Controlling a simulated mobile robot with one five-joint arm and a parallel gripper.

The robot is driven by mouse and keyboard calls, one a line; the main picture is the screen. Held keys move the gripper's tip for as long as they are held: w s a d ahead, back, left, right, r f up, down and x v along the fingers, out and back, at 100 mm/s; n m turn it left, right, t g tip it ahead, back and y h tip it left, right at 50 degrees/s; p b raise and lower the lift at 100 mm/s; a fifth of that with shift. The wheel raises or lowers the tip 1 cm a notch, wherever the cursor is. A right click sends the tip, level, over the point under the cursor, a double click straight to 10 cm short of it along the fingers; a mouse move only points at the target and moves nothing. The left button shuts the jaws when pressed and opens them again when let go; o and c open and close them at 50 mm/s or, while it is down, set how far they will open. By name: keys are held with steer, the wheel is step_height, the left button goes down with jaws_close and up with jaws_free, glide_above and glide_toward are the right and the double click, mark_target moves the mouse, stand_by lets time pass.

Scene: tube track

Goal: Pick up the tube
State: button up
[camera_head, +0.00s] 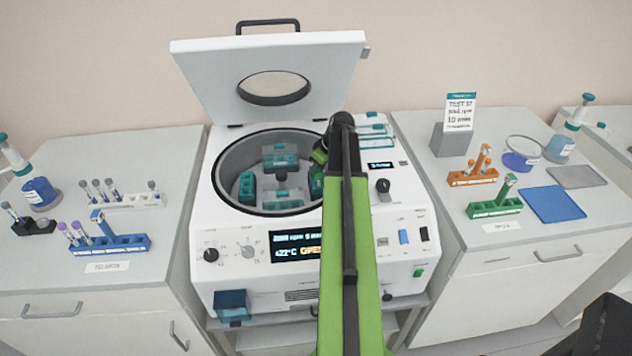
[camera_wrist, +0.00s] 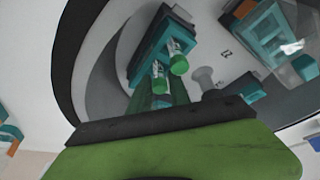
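Two green-capped tubes (camera_wrist: 178,58) stand in a teal bucket (camera_wrist: 150,48) inside the centrifuge bowl in the wrist view. The nearer tube (camera_wrist: 158,80) is just beyond the dark and green parts of my gripper. In the head view my arm reaches over the front of the open centrifuge (camera_head: 215,225), and my gripper (camera_head: 319,160) is at the right side of its bowl. The arm hides most of the gripper and the bucket there. I cannot tell whether the fingers are open or touch a tube.
The centrifuge lid (camera_head: 210,75) stands open behind the bowl. Other teal buckets (camera_head: 247,187) sit in the rotor. On the left bench are a blue rack (camera_head: 128,244) and other racks with tubes. On the right are a green rack (camera_head: 490,209), an orange rack (camera_head: 468,180) and a blue mat (camera_head: 553,204).

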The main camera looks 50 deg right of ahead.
jaws_close()
step_height(320, 180, up, 10)
steer(key=p, duration=1)
step_height(320, 180, up, 5)
steer(key=p, duration=0.4)
steer(key=shift+f+p, duration=0.15)
steer(key=shift+p, duration=0.2)
